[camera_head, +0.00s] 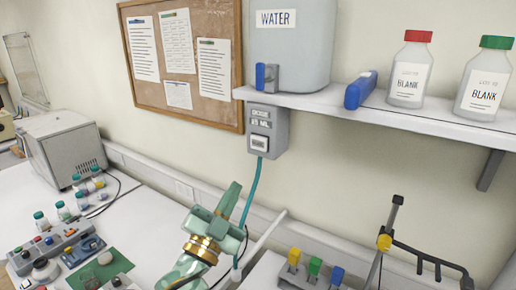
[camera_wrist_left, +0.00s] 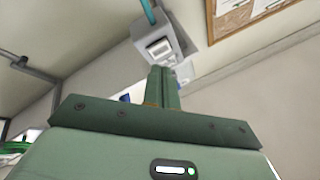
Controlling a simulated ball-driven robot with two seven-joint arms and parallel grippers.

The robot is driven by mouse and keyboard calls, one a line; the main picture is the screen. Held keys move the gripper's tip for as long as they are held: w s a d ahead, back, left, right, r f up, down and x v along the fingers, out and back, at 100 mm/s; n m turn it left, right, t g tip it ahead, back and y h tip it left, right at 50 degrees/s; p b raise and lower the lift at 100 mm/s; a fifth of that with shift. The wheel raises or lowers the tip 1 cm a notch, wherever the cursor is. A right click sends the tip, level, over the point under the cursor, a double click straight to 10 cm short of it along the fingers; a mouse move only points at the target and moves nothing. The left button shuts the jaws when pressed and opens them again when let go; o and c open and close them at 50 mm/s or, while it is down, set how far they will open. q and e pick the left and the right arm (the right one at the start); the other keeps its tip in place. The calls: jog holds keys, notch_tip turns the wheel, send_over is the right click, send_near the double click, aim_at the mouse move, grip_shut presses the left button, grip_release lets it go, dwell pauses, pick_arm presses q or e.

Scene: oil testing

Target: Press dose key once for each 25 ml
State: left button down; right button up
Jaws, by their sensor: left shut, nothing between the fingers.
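The grey dose box (camera_head: 268,132) is fixed to the wall under the shelf, labelled "DOSE 25 ML", with a pale key (camera_head: 260,143) low on its front. A teal tube (camera_head: 250,195) hangs from it. In the left wrist view the box (camera_wrist_left: 187,30) and its pale key (camera_wrist_left: 160,48) show beyond my fingers. My left gripper (camera_head: 234,188) is green, shut and empty, below and left of the box in the head view, apart from it. The water tank (camera_head: 290,50) stands on the shelf above. My right gripper is not in view.
Two BLANK bottles, red-capped (camera_head: 408,75) and green-capped (camera_head: 484,80), and a blue block (camera_head: 360,90) are on the shelf (camera_head: 420,116). A black stand (camera_head: 393,235) and coloured-topped blocks (camera_head: 315,266) are at lower right. Vials and a grey machine (camera_head: 65,147) are at left.

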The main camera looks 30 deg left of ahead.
aim_at(259, 143)
pick_arm(q)
notch_tip(259, 143, up, 6)
jog(key=s+a+t, duration=0.1)
jog(key=t, duration=0.3)
jog(key=shift+s, duration=0.35)
jog(key=shift+f, duration=0.1)
jog(key=w+b, duration=0.2)
jog(key=w, duration=0.7)
jog(key=shift+d, duration=0.35)
dwell(1.3)
jog(key=shift+w, duration=0.35)
